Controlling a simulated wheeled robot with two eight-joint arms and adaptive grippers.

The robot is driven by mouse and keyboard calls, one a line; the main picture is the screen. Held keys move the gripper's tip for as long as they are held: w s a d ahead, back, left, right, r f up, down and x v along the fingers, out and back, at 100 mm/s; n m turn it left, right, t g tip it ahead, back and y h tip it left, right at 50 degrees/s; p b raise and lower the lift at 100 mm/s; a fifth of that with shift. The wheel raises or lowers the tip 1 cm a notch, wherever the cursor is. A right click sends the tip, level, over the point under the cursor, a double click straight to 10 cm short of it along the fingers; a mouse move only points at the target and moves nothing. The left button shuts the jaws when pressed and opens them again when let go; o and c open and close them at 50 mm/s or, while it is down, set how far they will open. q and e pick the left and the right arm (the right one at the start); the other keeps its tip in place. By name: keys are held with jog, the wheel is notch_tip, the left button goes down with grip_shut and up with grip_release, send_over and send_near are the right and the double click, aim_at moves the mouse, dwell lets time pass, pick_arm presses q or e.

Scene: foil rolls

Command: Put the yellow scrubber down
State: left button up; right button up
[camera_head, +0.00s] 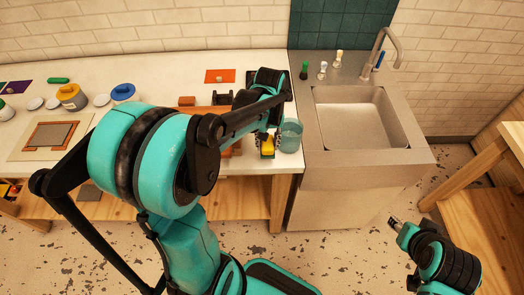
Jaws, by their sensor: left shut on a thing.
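The yellow scrubber (267,146) is small and yellow with a green underside. It is held between the fingers of my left gripper (267,141), which is shut on it near the front edge of the white counter (180,60). Whether the scrubber touches the surface below cannot be told. My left arm hides much of the counter's middle. My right gripper (395,223) is low at the right, over the floor and away from the counter. Its fingers are too small to tell open from shut.
A teal-grey cup (291,136) stands just right of the scrubber. The steel sink (360,118) with a faucet (385,45) is further right. An orange mat (219,76) lies at the back. Jars with yellow (71,97) and blue (123,93) lids stand left.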

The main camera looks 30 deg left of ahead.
pick_arm(q)
jog(key=a+f, duration=0.1)
jog(key=w+a, duration=0.1)
jog(key=shift+a+f+b, duration=0.3)
jog(key=shift+a+f, duration=0.1)
notch_tip(320, 180, down, 4)
jog(key=shift+f+b, duration=0.1)
jog(key=shift+b, duration=0.7)
jog(key=o, duration=1.2)
